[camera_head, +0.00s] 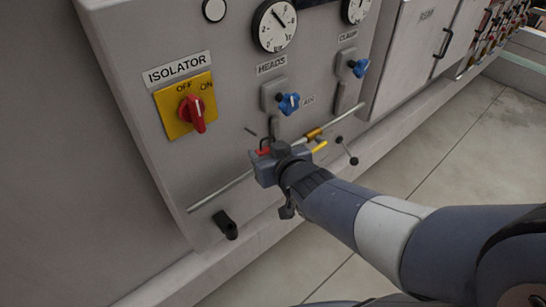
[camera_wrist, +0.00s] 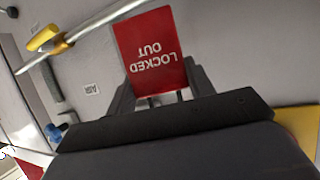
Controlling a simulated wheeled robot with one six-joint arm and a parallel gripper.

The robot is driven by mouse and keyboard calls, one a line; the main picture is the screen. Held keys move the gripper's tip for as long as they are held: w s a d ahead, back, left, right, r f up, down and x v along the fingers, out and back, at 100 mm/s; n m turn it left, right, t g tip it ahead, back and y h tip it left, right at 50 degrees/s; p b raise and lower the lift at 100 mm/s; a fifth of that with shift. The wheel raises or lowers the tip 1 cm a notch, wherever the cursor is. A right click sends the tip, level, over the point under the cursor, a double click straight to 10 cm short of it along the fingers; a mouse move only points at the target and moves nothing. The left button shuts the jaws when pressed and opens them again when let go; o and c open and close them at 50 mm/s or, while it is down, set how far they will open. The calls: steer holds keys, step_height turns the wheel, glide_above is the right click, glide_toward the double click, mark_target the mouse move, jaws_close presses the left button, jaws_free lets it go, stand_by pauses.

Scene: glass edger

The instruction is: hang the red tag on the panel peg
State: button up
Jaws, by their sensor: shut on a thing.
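The red tag (camera_wrist: 152,48), lettered "LOCKED OUT", shows upside down in the wrist view, held between my gripper's fingers (camera_wrist: 155,98). Only a small red part of the tag (camera_head: 263,152) shows in the head view. My gripper (camera_head: 266,149) is shut on the tag, close in front of the panel (camera_head: 235,70), below the gauges and right of the isolator. A short thin dark pin (camera_head: 250,131) sticks out just above my gripper and may be the peg. The tag appears apart from that pin. The tag's hole is not visible.
A red isolator handle (camera_head: 192,113) sits on a yellow plate (camera_head: 173,128) to the left. Blue valve handles (camera_head: 289,103) (camera_head: 359,68) are above right. A metal rail (camera_head: 205,192) with a yellow collar (camera_head: 314,134) runs behind my gripper. A black fitting (camera_head: 225,225) juts out below.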

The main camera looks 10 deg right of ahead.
mark_target(249, 138)
steer(key=shift+w+a+f+b, duration=0.1)
steer(key=shift+w+a+b, duration=0.35)
steer(key=shift+w+a, duration=0.4)
steer(key=shift+w+a+f+b, duration=0.1)
steer(key=shift+w+a+b, duration=0.4)
steer(key=shift+w, duration=0.55)
steer(key=shift+f+b, duration=0.1)
steer(key=shift+b, duration=0.65)
steer(key=shift+b, duration=0.3)
steer(key=o, duration=0.8)
steer(key=shift+o, duration=0.6)
steer(key=shift+s, duration=0.15)
